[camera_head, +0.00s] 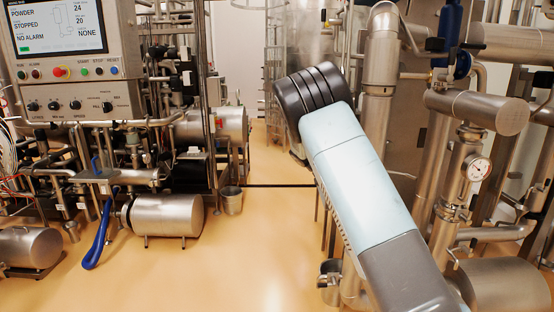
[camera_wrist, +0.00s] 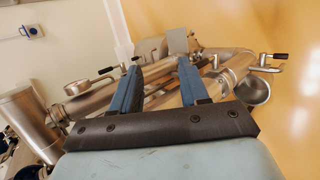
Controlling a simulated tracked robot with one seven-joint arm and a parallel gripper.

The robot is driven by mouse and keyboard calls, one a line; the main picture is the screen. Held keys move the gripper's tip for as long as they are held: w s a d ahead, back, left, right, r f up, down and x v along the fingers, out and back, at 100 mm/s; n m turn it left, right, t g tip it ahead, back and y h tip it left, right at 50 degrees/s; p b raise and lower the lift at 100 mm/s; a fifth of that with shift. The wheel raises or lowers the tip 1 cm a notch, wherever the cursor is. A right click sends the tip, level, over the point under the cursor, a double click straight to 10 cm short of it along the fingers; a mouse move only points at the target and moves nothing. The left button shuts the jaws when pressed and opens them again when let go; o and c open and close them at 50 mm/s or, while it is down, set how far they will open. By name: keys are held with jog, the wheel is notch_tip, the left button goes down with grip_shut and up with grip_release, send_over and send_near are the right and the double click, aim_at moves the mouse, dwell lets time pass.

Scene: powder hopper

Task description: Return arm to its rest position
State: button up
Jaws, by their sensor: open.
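My arm shows in the head view as a light blue and grey link that rises from the bottom right to a dark ribbed joint near the top middle. My gripper is outside the head view. In the wrist view my gripper (camera_wrist: 160,84) has two blue fingers standing apart with nothing between them. Beyond the fingers are steel pipes (camera_wrist: 165,100) with valves. I cannot tell how far the fingers are from the pipes.
A control panel (camera_head: 70,85) reading "POWDER STOPPED, NO ALARM" stands left above pipework and a steel motor (camera_head: 166,215). Pipes with a gauge (camera_head: 478,169) stand close right of my arm. A bucket (camera_head: 231,200) stands mid-floor. The central floor (camera_head: 225,265) is clear.

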jog(key=s+d+r+t+y, duration=0.2)
jog(key=s+r+y, duration=0.2)
jog(key=s+r, duration=0.5)
jog(key=s+d+r+t+y, duration=0.1)
jog(key=s+r+t+y, duration=0.15)
jog(key=s+r, duration=0.6)
jog(key=s+a+r+n+t+y, duration=0.1)
jog(key=s+a+t+y, duration=0.1)
jog(key=s, duration=2.2)
jog(key=shift+a+n+t, duration=0.3)
jog(key=shift+a+t, duration=0.45)
jog(key=shift+t, duration=0.4)
jog(key=shift+s+y, duration=0.15)
jog(key=shift+y, duration=0.1)
